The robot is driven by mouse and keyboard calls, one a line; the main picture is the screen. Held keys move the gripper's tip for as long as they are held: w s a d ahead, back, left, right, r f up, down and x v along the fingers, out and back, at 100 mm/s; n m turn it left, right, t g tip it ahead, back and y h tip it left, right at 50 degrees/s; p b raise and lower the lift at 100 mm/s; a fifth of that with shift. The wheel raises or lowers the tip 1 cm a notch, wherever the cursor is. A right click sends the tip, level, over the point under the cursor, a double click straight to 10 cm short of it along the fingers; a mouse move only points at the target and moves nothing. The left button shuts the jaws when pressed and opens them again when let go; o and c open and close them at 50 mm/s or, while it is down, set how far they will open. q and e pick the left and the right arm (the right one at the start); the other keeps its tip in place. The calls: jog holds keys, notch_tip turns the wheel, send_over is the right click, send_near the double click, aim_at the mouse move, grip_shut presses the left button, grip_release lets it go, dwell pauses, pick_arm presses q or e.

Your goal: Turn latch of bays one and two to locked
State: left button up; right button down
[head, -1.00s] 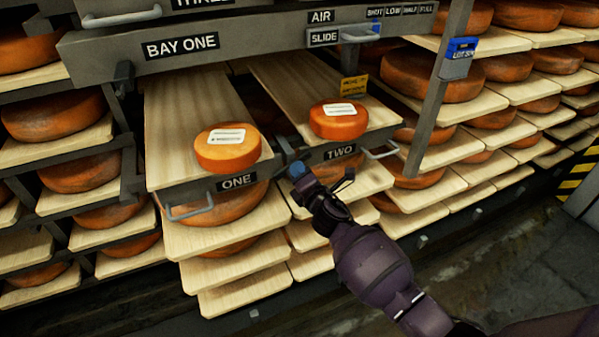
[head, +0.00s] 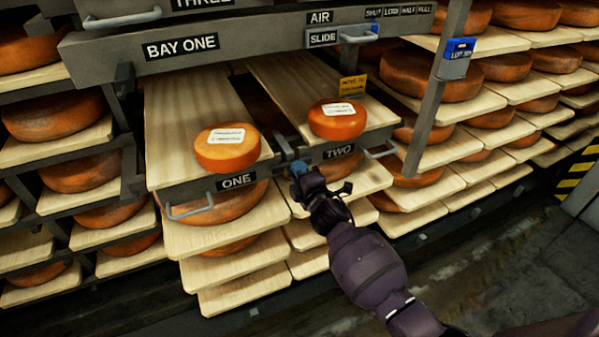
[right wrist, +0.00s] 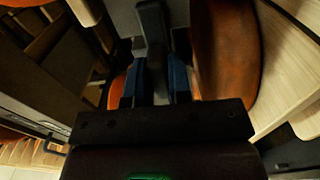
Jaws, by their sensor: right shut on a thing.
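Board one (head: 236,181) and board two (head: 341,151) sit side by side under the BAY ONE sign (head: 181,47). A dark grey latch (head: 283,148) sits at the front edge between their labels. My right gripper (head: 298,168) is at this latch, its blue fingertips close to the front rail. In the right wrist view, the blue fingers are shut on the dark latch handle (right wrist: 152,30), one on each side. The fingers hide part of the handle, and the latch's exact angle is hard to tell in the head view. My left gripper is not in view.
An orange cheese wheel (head: 228,150) rests on board one, and another (head: 337,121) on board two. Grey pull handles (head: 188,208) stick out in front. A post (head: 434,95) with a blue tag stands to the right. The floor at lower right is clear.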

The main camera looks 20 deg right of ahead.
jog(key=shift+f, duration=0.1)
jog(key=c, duration=1)
grip_release()
jog(key=shift+c, duration=0.2)
pick_arm(q)
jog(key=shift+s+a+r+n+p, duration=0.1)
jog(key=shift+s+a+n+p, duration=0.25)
jog(key=shift+p, duration=0.7)
pick_arm(e)
jog(key=s, duration=1.1)
jog(key=shift+d, duration=0.15)
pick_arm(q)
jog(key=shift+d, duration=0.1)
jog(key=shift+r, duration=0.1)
